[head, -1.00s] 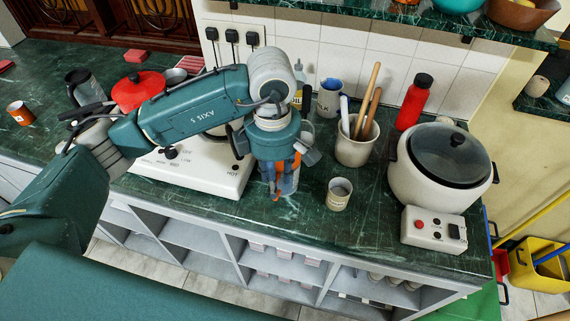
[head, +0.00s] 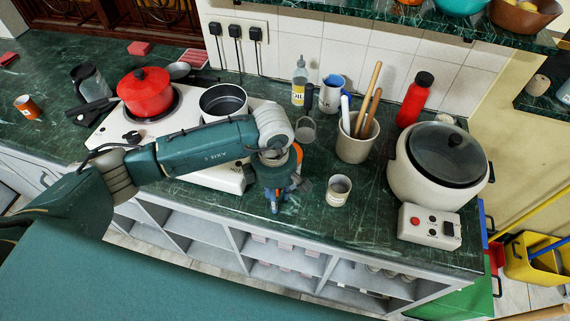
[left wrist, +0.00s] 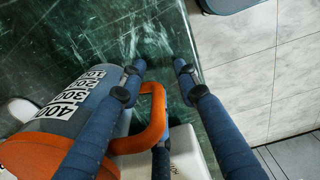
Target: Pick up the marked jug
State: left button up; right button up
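The marked jug (left wrist: 72,92) is grey with black numbers on white and an orange rim and handle. In the left wrist view it stands at the left, its orange handle (left wrist: 155,110) looping toward the middle. My left gripper (left wrist: 158,68) is open with fingers on either side of the handle, one passing between handle and jug wall. A gap shows between handle and right finger. In the head view the left gripper (head: 275,207) is low near the counter's front edge and hides most of the jug. My right gripper is not in view.
A small cup (head: 339,190) stands close to the right, with a utensil pot (head: 356,148) behind it. A white stove (head: 115,134) with a red pot (head: 145,92) and a pan (head: 222,101) is left. A rice cooker (head: 405,190) is right.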

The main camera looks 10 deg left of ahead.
pick_arm(q)
jog(key=shift+c, duration=0.3)
grip_shut()
jog(key=shift+w, duration=0.15)
jog(key=shift+r, duration=0.1)
notch_tip(320, 180, up, 20)
jog(key=b, duration=0.4)
